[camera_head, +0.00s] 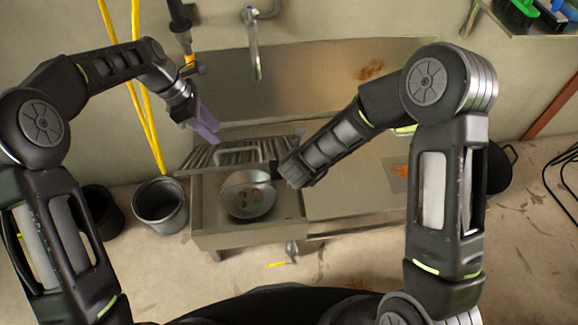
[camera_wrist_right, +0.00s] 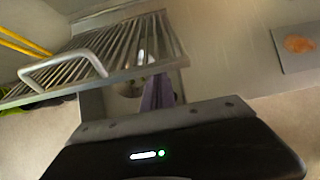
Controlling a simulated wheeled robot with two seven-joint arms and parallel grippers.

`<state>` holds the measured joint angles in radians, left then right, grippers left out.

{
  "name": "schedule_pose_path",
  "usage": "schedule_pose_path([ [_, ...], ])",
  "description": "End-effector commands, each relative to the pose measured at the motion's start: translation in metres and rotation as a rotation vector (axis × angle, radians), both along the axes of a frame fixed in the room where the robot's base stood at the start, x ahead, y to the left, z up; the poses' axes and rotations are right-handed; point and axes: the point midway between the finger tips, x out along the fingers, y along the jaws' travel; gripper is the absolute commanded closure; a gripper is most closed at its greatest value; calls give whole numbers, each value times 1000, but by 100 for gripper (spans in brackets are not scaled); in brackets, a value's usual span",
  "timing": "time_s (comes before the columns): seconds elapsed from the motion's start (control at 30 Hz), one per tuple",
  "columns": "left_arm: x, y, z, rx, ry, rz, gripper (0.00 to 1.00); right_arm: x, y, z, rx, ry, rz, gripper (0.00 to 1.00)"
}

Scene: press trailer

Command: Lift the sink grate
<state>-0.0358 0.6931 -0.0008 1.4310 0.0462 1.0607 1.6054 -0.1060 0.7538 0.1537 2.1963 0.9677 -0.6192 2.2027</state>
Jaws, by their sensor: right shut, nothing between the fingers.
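The sink grate (camera_head: 196,158) is a rack of grey metal bars with a raised loop handle. In the head view it lies across the back of the sink (camera_head: 207,213). In the right wrist view the grate (camera_wrist_right: 130,45) and its handle (camera_wrist_right: 62,64) are at the upper left. My right gripper's purple fingers (camera_wrist_right: 158,92) are shut and empty, right of the handle and apart from it. In the head view the right wrist hides them. My left gripper (camera_head: 207,132) is above the grate's back left; its finger opening is unclear.
A round metal pan (camera_head: 247,194) with brownish pieces is in the sink's front. A faucet (camera_head: 254,50) hangs from the back wall. Dark buckets (camera_head: 161,205) stand left on the floor. The steel counter (camera_head: 350,190) right of the sink is mostly clear.

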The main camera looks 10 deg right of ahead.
Motion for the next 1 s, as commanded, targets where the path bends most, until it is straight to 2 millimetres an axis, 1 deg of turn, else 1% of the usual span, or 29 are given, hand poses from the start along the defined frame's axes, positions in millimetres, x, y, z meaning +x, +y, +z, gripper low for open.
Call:
schedule_pose_path([
  [0.1,1,4,10,0,-2,1,67,1,0,1,-1,-2,-1,100],
  [0.2,1,5,12,0,-1,0,67,1,0,0,-1,-2,-1,100],
  [0.5,1,6,12,3,-4,-2,67,0,0,0,-1,-1,-1,100],
  [0.57,1,10,10,9,-12,-11,67,0,0,0,-1,-1,-1,100],
  [0.67,2,23,4,35,-47,-47,67,0,0,0,0,-1,-1,100],
  [0.77,3,49,-6,87,-116,-124,67,1,-1,0,0,-1,-1,100],
  [0.87,3,88,-19,170,-209,-257,67,1,-1,0,0,-1,-1,100],
  [0.9,1,106,-25,211,-249,-325,67,1,-1,0,0,-2,-1,100],
  [0.97,-3,136,-35,278,-308,-444,67,1,-1,0,0,-2,-1,100],
  [1.0,-7,155,-41,324,-347,-534,67,1,-1,0,0,-2,-1,100],
])
